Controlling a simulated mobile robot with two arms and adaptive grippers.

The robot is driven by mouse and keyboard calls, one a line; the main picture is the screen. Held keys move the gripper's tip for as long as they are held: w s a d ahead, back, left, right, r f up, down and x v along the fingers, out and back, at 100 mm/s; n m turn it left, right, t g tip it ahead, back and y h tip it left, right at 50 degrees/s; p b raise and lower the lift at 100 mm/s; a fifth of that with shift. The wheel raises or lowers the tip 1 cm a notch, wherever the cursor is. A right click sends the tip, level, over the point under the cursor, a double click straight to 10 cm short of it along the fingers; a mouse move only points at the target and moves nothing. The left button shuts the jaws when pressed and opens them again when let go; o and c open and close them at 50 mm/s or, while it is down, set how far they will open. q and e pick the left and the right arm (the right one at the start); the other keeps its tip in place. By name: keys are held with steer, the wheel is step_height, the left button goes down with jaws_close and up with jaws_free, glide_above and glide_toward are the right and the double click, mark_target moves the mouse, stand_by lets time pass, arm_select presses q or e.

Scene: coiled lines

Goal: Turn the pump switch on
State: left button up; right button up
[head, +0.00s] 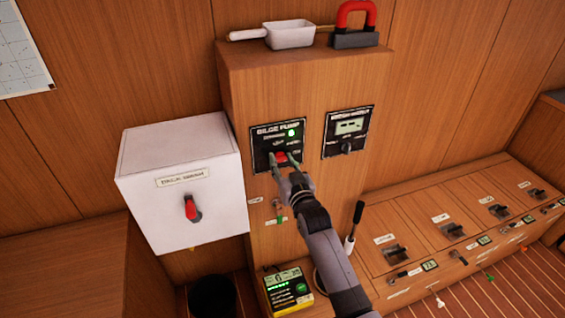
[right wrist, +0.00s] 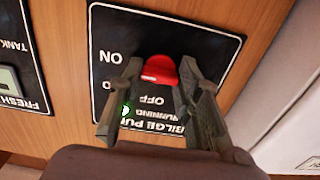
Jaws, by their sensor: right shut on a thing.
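The black bilge pump panel (head: 263,137) is on the front of the wooden cabinet, and its green running light (head: 292,132) is lit. Its red pump switch (head: 281,157) sits low on the panel. My right gripper (head: 283,161) is shut on the switch. In the right wrist view the panel (right wrist: 215,45) shows upside down, with the red switch (right wrist: 160,70) between the fingertips and ON and OFF lettering beside it. The fingers partly cover the panel, and I cannot tell exactly which mark the switch points at. My left gripper is not in view.
A fresh water tank panel (head: 347,132) is to the right. A white box (head: 180,165) with a red handle stands out at the left. A white scoop (head: 290,34) and a red-handled block (head: 355,38) lie on top. A yellow-black device (head: 288,290) is below.

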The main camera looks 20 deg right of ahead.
steer(key=shift+f, duration=0.15)
steer(key=o, duration=1.2)
steer(key=shift+c, duration=0.2)
steer(key=s, duration=1.2)
steer(key=shift+d, duration=0.2)
